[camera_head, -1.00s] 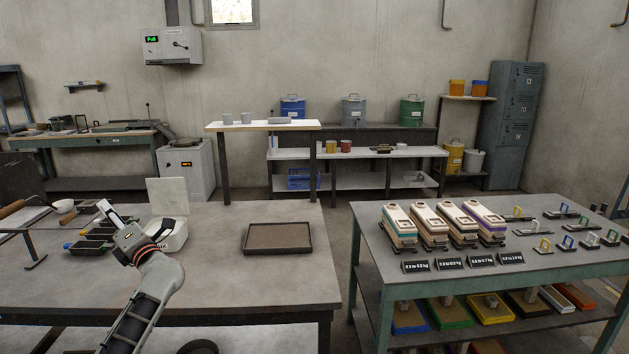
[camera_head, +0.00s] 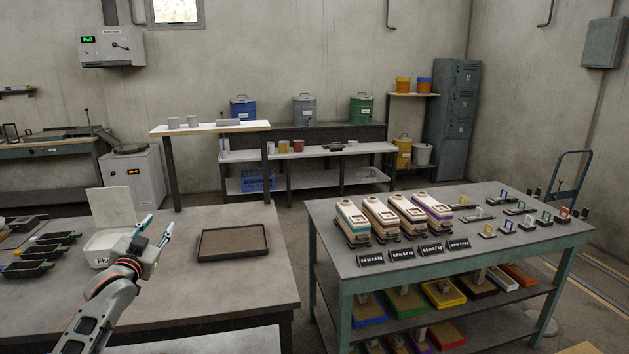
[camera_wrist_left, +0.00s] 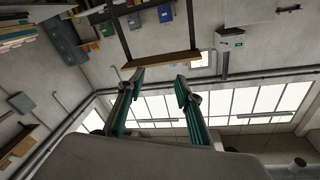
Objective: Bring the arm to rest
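My left gripper (camera_head: 157,225) is raised above the left bench, in front of the white lidded box (camera_head: 101,247), and hides part of it. Its two teal fingers are spread apart with nothing between them. The left wrist view also shows the open fingers (camera_wrist_left: 159,79), with the room's windows and wall beyond, so the hand points upward. My left arm reaches in from the bottom left of the head view. My right gripper is in neither view.
A brown shallow tray (camera_head: 232,257) lies on the left bench (camera_head: 220,290), right of my gripper. Several small dark trays (camera_head: 37,252) lie at the left. A green-framed table (camera_head: 400,269) with several cased instruments stands right, across a floor gap.

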